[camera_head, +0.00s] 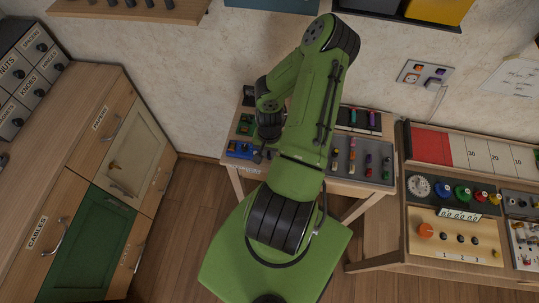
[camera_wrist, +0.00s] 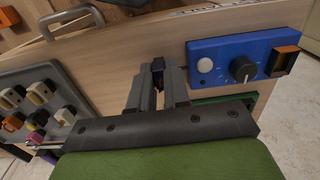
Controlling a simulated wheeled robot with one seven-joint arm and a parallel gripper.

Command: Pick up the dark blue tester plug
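In the wrist view my gripper (camera_wrist: 158,78) points at the light wooden bench top, its two grey fingers close together. A small dark blue piece (camera_wrist: 158,66), which looks like the tester plug, sits between the fingertips and fills the gap. A bit of red shows just below it. I cannot tell whether the plug is clear of the bench. The blue tester box (camera_wrist: 228,60), with a white button, black knob and orange-edged socket, is just right of the fingers. In the head view the box (camera_head: 240,150) is at the bench's left; my arm hides much there.
A grey tray (camera_wrist: 62,85) with several coloured plugs lies left of the fingers; it is on the bench's right in the head view (camera_head: 372,174). A green box (camera_wrist: 215,99) lies close by the blue one. A control desk (camera_head: 455,250) stands right, drawers (camera_head: 118,150) left.

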